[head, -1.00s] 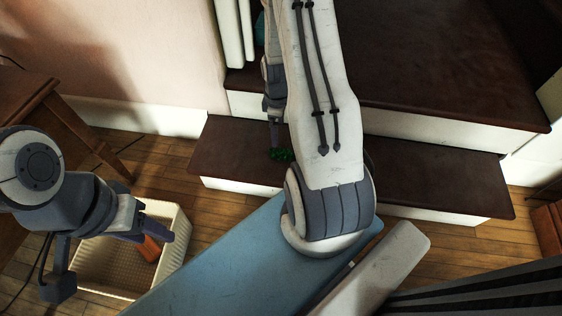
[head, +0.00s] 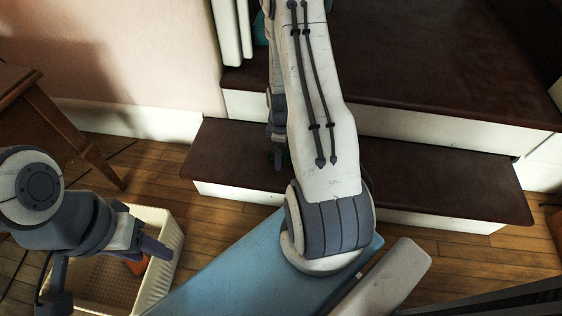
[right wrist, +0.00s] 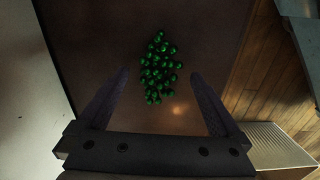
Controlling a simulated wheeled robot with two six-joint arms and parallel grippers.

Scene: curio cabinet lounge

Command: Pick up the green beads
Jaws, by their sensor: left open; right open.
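The green beads (right wrist: 158,68) lie in a small heap on the dark brown lower step (right wrist: 100,30), as the right wrist view shows. My right gripper (right wrist: 160,100) is open and pointed down at the step. The beads lie between and a little beyond its fingertips, and the fingers do not touch them. My left gripper (head: 140,240) is at the lower left, over the cream basket, open.
A cream basket (head: 170,262) stands on the wooden floor at lower left, with an orange-red thing (head: 137,266) in it. A wooden table (head: 60,115) is at the left. A higher brown step (head: 430,75) rises behind the lower one.

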